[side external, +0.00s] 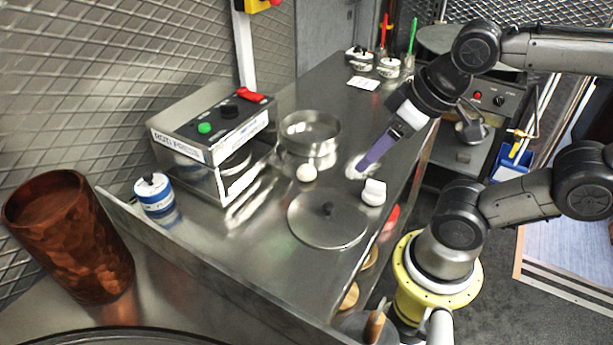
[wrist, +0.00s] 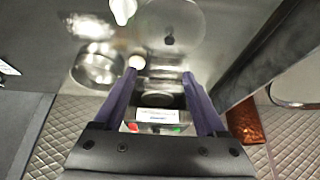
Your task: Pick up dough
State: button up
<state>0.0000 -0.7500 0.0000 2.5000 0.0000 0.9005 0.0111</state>
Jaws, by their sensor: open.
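The dough is a small pale ball (side external: 307,172) on the steel counter, just in front of a steel bowl, in the side external view. In the wrist view the dough (wrist: 137,61) shows beside the tip of the left finger. My gripper (side external: 364,168) is above the counter, to the right of the dough and apart from it. In the wrist view the two purple fingers of my gripper (wrist: 158,75) are spread, with nothing held between them.
The steel bowl (side external: 310,135) stands behind the dough and the roti press (side external: 210,140) to its left. A round steel lid (side external: 327,225) and a white container (side external: 374,192) are nearby. A copper vessel (side external: 70,240) stands at far left.

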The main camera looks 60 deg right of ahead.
jog(key=w+d+r+m+g, duration=0.1)
jog(key=w+r+m+g, duration=0.1)
jog(key=w+r+m, duration=0.35)
jog(key=m+g, duration=0.4)
jog(key=m, duration=0.1)
send_over(306, 167)
notch_tip(306, 167, down, 7)
jog(key=shift+n, duration=0.25)
notch_tip(306, 167, down, 9)
jog(key=shift+d+r, duration=0.1)
jog(key=shift+r, duration=0.05)
jog(key=shift+s+f, duration=0.1)
jog(key=shift+f, duration=2.75)
jog(key=c, duration=0.5)
